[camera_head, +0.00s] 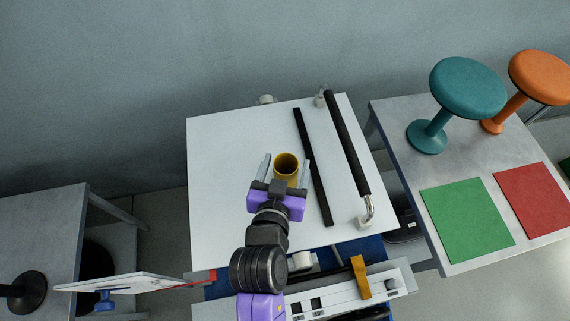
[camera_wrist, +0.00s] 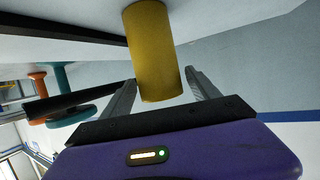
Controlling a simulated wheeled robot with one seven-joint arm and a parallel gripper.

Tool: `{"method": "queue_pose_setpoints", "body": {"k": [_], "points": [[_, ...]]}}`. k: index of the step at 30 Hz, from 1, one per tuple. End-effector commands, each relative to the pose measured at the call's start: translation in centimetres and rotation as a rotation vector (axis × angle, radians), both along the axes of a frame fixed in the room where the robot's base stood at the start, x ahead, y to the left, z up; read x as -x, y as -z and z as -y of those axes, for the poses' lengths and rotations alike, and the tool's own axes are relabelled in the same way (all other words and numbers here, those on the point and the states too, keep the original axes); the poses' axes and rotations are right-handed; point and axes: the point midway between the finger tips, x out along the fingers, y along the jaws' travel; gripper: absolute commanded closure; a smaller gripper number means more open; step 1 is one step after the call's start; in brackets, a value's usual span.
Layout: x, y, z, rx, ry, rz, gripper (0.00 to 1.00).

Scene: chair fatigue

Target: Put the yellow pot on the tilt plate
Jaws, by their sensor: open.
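The yellow pot (camera_head: 287,163) is a plain cylinder with a dark opening, over the large white plate (camera_head: 228,145) in the head view. That plate looks like the tilt plate, but no label shows. My gripper (camera_head: 285,166) is open, with one finger on each side of the pot. In the wrist view the pot (camera_wrist: 155,55) lies between and beyond the fingers of my gripper (camera_wrist: 160,88), with gaps on both sides. I cannot tell whether the pot rests on the plate.
A black strip (camera_head: 312,165) and a black bar handle (camera_head: 348,140) run along the plate's right side. A table (camera_head: 405,115) at right holds a teal stool (camera_head: 468,88), an orange stool (camera_head: 540,77), a green mat (camera_head: 466,220) and a red mat (camera_head: 535,198). The plate's left part is clear.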

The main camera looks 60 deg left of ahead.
Motion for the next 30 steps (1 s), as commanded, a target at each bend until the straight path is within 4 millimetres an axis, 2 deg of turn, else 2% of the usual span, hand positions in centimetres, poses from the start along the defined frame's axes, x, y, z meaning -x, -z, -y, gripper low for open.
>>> {"method": "queue_pose_setpoints", "body": {"k": [5,21,30], "points": [[0.4,-0.4,0.5,0.001,0.0,-0.001,0.3],[6.1,-3.7,7.7,0.0,0.001,-0.001,0.3],[7.0,-4.4,8.8,-0.001,0.001,0.001,0.3]]}}
